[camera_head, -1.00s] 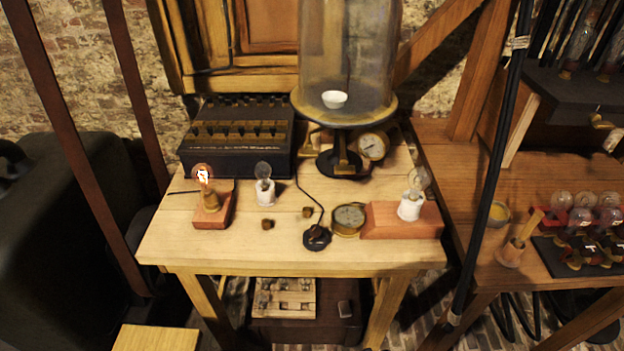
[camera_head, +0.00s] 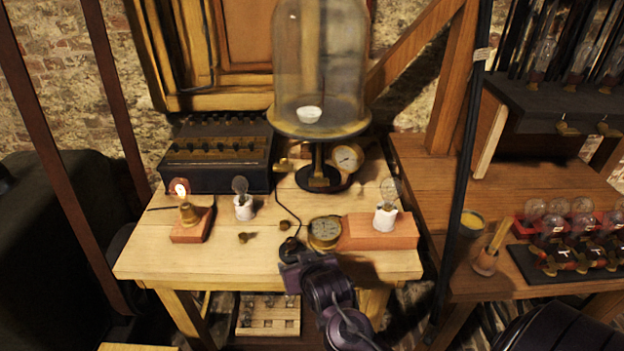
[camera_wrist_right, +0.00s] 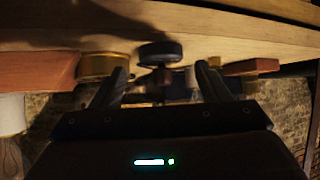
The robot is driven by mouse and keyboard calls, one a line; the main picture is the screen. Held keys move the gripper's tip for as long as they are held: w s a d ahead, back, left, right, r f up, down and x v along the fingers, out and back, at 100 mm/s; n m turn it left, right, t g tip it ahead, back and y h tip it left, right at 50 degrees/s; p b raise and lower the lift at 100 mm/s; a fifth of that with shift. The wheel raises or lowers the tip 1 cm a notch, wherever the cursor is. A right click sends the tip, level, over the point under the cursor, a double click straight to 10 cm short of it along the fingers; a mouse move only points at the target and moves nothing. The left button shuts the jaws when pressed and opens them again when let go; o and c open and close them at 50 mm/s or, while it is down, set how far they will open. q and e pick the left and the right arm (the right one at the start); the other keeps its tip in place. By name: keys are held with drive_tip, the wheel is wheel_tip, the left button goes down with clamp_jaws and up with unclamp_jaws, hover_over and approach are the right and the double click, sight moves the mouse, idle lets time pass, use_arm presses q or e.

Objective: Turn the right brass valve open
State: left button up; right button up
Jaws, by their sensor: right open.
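Two small brass valves stick out from the front of the dark shelf at the upper right in the head view. The right brass valve (camera_head: 607,129) is near the picture's right edge, and the left brass valve (camera_head: 567,128) is beside it. Their handles are too small to judge exactly. My right gripper (camera_head: 292,260) is at the front edge of the pale table, far left of and below both valves. In the right wrist view its two fingers (camera_wrist_right: 160,82) are apart, with nothing clearly held between them. My left gripper is not in view.
A small black round base (camera_head: 290,249) stands close to my right gripper. A black upright pole (camera_head: 463,190) stands between this table and the shelf.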

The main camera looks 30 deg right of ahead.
sight(319, 184)
drive_tip(key=w+d+r+m+t+h, duration=0.1)
drive_tip(key=w+d+r, duration=0.1)
drive_tip(key=w+d+r+m+t+h, duration=0.1)
drive_tip(key=w+d+r, duration=0.1)
drive_tip(key=w, duration=0.1)
drive_tip(key=shift+d+r+t+h, duration=0.15)
drive_tip(key=shift+d+t+h, duration=0.15)
drive_tip(key=shift+t+h, duration=0.1)
drive_tip(key=w+d+r+h, duration=0.1)
drive_tip(key=d+r+m+t+h, duration=0.1)
drive_tip(key=d+r, duration=0.1)
drive_tip(key=w+d+r+m+t+h, duration=0.1)
drive_tip(key=d+r+h, duration=0.1)
drive_tip(key=shift+w+d+r, duration=0.1)
drive_tip(key=shift+w+r, duration=0.1)
drive_tip(key=shift+w, duration=0.15)
drive_tip(key=shift+w+d+r, duration=0.1)
drive_tip(key=shift+w+d, duration=0.1)
drive_tip(key=p+x, duration=0.1)
drive_tip(key=x, duration=0.6)
drive_tip(key=shift+c, duration=0.3)
drive_tip(key=c, duration=0.9)
